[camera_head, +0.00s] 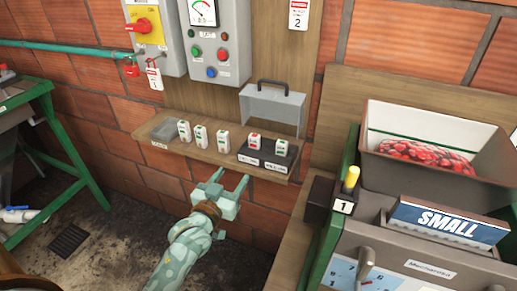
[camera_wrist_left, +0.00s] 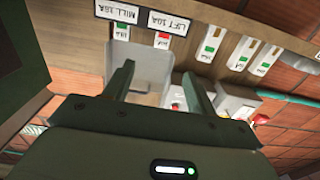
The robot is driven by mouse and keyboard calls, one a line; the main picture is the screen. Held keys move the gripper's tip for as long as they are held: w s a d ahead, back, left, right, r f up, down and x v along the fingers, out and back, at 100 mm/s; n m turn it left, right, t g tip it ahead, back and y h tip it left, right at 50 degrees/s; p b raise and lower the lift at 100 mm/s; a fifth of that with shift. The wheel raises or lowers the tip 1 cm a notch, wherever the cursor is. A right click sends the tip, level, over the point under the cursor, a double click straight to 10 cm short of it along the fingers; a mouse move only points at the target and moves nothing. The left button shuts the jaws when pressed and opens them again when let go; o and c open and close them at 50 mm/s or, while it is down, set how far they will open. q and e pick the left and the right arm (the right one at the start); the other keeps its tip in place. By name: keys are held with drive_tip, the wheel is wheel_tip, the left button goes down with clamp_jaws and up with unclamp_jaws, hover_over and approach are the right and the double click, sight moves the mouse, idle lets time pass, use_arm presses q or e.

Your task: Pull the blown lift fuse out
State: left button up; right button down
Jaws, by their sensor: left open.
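The lift fuse (camera_head: 253,141) is white with a red window and stands upright in a black fuse block (camera_head: 262,157) on the wooden shelf. In the left wrist view the lift fuse (camera_wrist_left: 161,41) shows near the top, by an upside-down "LIFT 10A" label. The mill fuse (camera_head: 281,146), with a green window, stands beside it on the right. My left gripper (camera_head: 230,180) is open and empty in front of the shelf, apart from the fuses. Its fingers also show in the left wrist view (camera_wrist_left: 158,86). My right gripper is not in view.
A clear cover (camera_head: 273,108) with a dark handle stands raised behind the block. Several green-windowed white fuses (camera_head: 201,137) and a grey tray (camera_head: 166,131) sit left on the shelf. Control boxes (camera_head: 216,45) hang above. A bin of red cherries (camera_head: 427,172) stands right.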

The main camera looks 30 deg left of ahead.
use_arm(q)
approach(253, 142)
drive_tip(key=w+b, duration=0.1)
drive_tip(key=w, duration=0.3)
drive_tip(key=shift+b, duration=0.4)
drive_tip(key=shift+w+a, duration=0.1)
drive_tip(key=shift+w, duration=0.4)
drive_tip(key=w+b, duration=0.1)
drive_tip(key=w, duration=0.3)
drive_tip(key=shift+w+a+b, duration=0.2)
drive_tip(key=shift+w+b, duration=0.1)
drive_tip(key=shift+w, duration=0.1)
drive_tip(key=shift+s+r, duration=0.1)
drive_tip(key=shift+c, duration=0.6)
drive_tip(key=c, duration=1)
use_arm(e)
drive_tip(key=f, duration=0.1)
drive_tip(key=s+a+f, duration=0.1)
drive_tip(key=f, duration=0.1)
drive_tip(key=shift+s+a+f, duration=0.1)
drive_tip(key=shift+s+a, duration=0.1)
